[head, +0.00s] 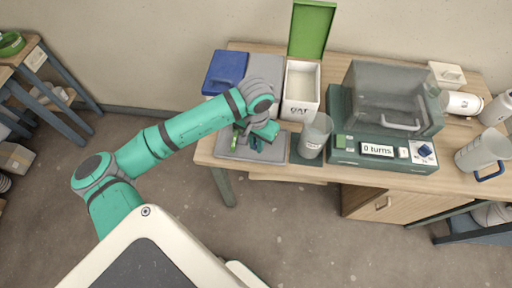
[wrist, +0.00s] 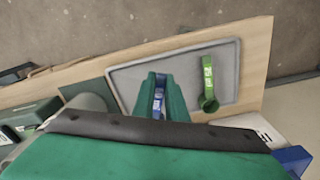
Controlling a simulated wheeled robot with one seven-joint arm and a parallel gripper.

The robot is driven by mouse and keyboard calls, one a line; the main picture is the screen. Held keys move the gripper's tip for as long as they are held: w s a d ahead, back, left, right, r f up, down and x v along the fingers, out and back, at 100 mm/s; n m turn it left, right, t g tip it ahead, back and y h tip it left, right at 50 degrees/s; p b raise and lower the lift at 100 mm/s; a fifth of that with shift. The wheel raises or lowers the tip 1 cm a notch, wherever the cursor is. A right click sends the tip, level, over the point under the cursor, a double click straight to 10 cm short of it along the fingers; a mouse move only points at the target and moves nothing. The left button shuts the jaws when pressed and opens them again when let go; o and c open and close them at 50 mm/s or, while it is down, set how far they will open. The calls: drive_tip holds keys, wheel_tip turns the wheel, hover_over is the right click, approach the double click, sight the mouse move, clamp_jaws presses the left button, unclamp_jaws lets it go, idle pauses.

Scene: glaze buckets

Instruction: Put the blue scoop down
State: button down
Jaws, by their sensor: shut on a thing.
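My gripper (head: 260,138) is low over the grey tray (head: 275,152) at the left end of the table. In the wrist view its teal fingers (wrist: 160,97) are shut on the blue scoop (wrist: 159,95). The scoop's handle shows between the fingers; its bowl is hidden. I cannot tell whether the scoop touches the tray (wrist: 130,76). A green scoop (wrist: 208,88) lies on the tray, apart from the fingers, to their right in the wrist view. The head view shows the green scoop (head: 236,136) left of my gripper.
Behind the tray stand a blue-lidded bin (head: 226,70), a grey-lidded bin (head: 264,70) and a white bin (head: 301,88) with its green lid (head: 312,28) raised. A clear beaker (head: 315,133) stands right of the tray, beside a machine (head: 385,150) reading "0 turns".

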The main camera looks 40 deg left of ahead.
sight(256, 154)
drive_tip(key=shift+w+a+f, duration=0.1)
drive_tip(key=shift+a+f, duration=0.1)
drive_tip(key=shift+f, duration=1.6)
drive_tip(key=shift+f, duration=0.15)
drive_tip(key=c, duration=1.8)
unclamp_jaws()
drive_tip(key=shift+o, duration=0.2)
wheel_tip(256, 154, up, 12)
drive_tip(key=shift+r, duration=0.2)
drive_tip(key=shift+f, duration=0.1)
